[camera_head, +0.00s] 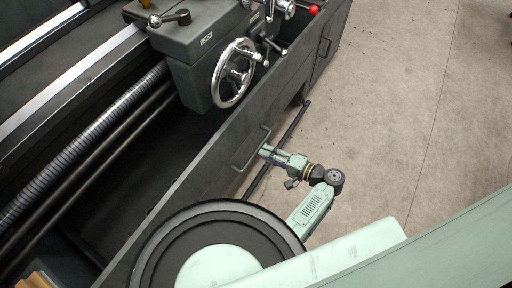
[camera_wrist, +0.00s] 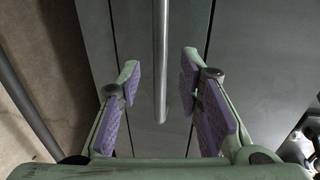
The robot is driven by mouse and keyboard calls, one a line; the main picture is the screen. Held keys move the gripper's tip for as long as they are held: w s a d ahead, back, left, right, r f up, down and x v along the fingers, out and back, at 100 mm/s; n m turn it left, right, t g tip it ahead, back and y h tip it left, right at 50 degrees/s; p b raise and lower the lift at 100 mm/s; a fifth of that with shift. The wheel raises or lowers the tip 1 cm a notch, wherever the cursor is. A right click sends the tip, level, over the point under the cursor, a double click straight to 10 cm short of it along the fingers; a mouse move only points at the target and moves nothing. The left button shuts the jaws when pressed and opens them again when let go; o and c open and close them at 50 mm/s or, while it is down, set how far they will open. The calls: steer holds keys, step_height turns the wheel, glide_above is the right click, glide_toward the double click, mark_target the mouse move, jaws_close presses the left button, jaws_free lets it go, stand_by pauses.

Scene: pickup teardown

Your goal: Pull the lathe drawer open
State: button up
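The lathe drawer front (camera_wrist: 185,30) is a flat grey panel with dark seams on both sides in the wrist view. It looks flush with the lathe's side. Its bar handle (camera_head: 251,149) shows in the head view on the lathe's long side. In the wrist view the metal bar (camera_wrist: 160,60) runs down the middle. My gripper (camera_head: 265,150) is at the handle in the head view. In the wrist view my gripper (camera_wrist: 160,80) is open, with its purple-padded fingers on either side of the bar and a gap on both sides.
The lathe's handwheel (camera_head: 234,74) sticks out above the drawer area. A second handle (camera_head: 325,47) is on a panel farther along. A dark rail (camera_head: 290,135) runs low along the lathe's foot. The concrete floor (camera_head: 410,100) to the right is clear.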

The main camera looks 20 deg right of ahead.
mark_target(257, 149)
steer(key=shift+p+x, duration=0.4)
steer(key=shift+x, duration=2.25)
steer(key=shift+c, duration=0.6)
jaws_close()
